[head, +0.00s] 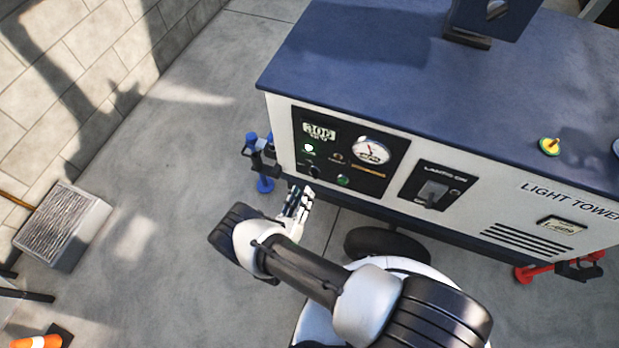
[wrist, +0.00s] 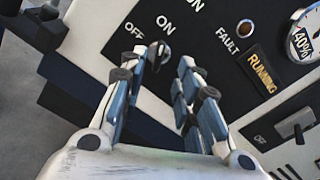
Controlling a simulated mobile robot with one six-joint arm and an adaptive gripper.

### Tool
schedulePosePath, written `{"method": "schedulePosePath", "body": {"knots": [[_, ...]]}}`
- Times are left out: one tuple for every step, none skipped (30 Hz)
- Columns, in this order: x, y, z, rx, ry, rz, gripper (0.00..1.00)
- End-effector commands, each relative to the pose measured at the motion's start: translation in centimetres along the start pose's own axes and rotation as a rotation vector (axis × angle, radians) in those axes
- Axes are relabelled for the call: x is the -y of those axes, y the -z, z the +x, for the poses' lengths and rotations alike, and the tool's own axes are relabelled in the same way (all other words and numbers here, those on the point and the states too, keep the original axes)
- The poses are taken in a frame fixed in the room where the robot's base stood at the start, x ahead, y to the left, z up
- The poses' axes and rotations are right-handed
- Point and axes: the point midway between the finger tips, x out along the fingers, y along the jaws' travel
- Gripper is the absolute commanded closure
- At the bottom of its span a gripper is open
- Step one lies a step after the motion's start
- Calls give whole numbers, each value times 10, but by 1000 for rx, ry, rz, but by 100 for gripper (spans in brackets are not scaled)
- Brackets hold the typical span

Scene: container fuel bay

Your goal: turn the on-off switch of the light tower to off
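The light tower (head: 470,205) is a white cabinet with a dark blue top. Its on-off switch (head: 313,172) is a small black rotary knob low on the black panel. In the wrist view the knob (wrist: 157,56) sits below the labels OFF and ON, and its pale mark seems to point toward ON. My gripper (head: 298,202) is just below and in front of the panel. In the wrist view my gripper (wrist: 156,72) is open, with the knob showing between and just beyond its fingertips. Contact cannot be told.
The lamps switch (head: 432,192) is to the right. A blue jack (head: 263,165) stands at the left corner.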

Motion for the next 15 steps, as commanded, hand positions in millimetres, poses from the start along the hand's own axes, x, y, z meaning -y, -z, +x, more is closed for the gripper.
{"method": "schedulePosePath", "body": {"knots": [[1, 2, 13, -3, 7, 1, 70], [1, 2, 19, -2, 7, 1, 70], [1, 2, 28, -2, 6, 1, 70], [0, 1, 33, -2, 6, 2, 70], [0, 1, 39, -2, 6, 2, 70], [1, 1, 46, -1, 5, 2, 70], [1, 1, 50, -1, 5, 2, 70], [0, 1, 54, -1, 4, 2, 70], [0, 1, 59, -1, 4, 1, 70], [0, 1, 63, -1, 3, 1, 70], [0, 1, 66, -1, 3, 1, 70], [0, 1, 69, 0, 2, 1, 70], [0, 0, 70, 0, 2, 1, 70], [0, 0, 72, 0, 2, 1, 70], [0, 0, 74, 0, 1, 1, 70]]}}
